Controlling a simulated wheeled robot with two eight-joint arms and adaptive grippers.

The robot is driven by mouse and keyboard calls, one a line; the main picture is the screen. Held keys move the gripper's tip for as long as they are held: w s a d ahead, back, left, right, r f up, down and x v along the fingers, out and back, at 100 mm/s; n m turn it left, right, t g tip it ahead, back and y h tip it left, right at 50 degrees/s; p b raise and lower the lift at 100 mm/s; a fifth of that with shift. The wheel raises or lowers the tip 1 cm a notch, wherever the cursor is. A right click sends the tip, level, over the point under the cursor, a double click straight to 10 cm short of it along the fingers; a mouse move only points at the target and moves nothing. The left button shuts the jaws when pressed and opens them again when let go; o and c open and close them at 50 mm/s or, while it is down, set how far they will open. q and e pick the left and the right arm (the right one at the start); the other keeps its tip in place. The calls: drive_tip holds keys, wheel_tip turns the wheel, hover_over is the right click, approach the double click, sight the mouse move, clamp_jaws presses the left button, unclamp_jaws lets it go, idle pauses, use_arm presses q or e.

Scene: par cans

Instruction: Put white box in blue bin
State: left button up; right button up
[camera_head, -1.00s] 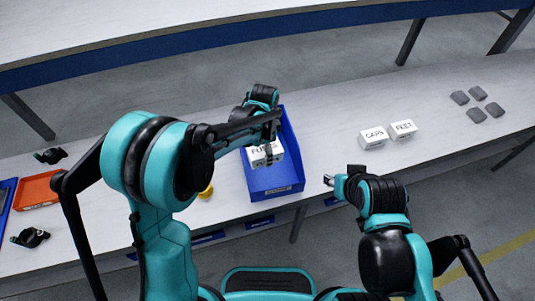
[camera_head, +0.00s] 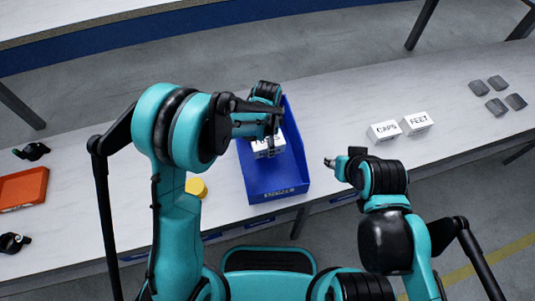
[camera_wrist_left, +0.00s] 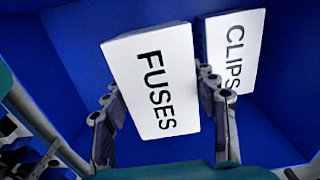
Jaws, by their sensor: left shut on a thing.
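The white box labelled FUSES (camera_wrist_left: 150,50) is between the two fingers of my left gripper (camera_wrist_left: 156,88), which is shut on it. In the head view, my left gripper (camera_head: 270,138) is over the blue bin (camera_head: 278,187), and a white box (camera_head: 269,152) shows below it, partly hidden by the fingers. A second white box labelled CLIPS (camera_wrist_left: 238,45) lies in the bin beside the FUSES box. I cannot tell whether the FUSES box touches the bin floor. My right gripper (camera_head: 331,163) is right of the bin, away from the boxes; its finger gap is unclear.
White boxes labelled CAPS (camera_head: 383,131) and FEET (camera_head: 417,123) stand right of the bin. Several grey blocks (camera_head: 497,83) lie farther right. A yellow object (camera_head: 197,187) is left of the bin. An orange tray (camera_head: 24,187) is at far left. The bench between is clear.

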use_arm(q)
wheel_tip(320, 180, down, 6)
drive_tip(key=shift+r+b, duration=0.1)
drive_tip(key=shift+b, duration=0.9)
drive_tip(key=shift+r, duration=0.1)
drive_tip(key=shift+f, duration=0.2)
drive_tip(key=o, duration=1)
drive_tip(key=shift+r, duration=0.15)
